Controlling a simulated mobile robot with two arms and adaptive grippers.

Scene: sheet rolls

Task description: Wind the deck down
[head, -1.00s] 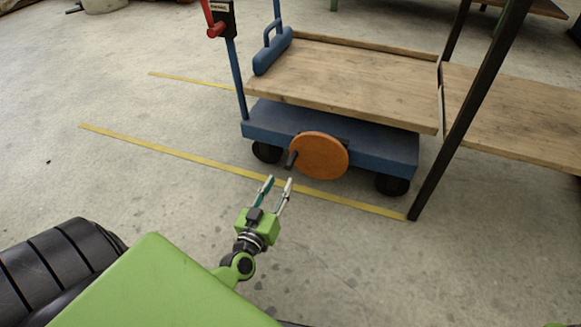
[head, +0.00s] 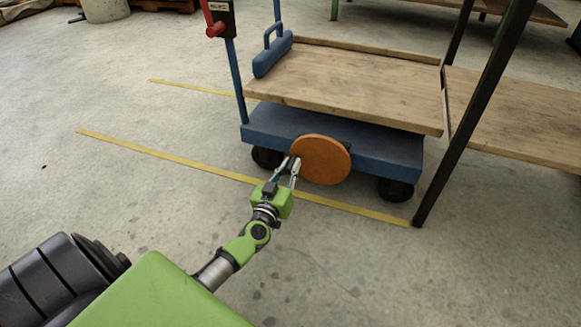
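The cart's deck (head: 350,85) is a wooden board on a blue base (head: 385,155) and sits a little above that base. An orange crank wheel (head: 322,160) is on the base's near side. My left gripper (head: 292,160) is at the wheel's left edge, its fingertips drawn close together around the wheel's dark handle. The fingers hide most of the handle. My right gripper is not in view.
A red lever (head: 213,28) is on a post at the cart's left. A wooden shelf (head: 520,120) with a dark leg (head: 470,120) stands close on the right. Yellow lines (head: 170,157) mark the floor. The floor at left is clear.

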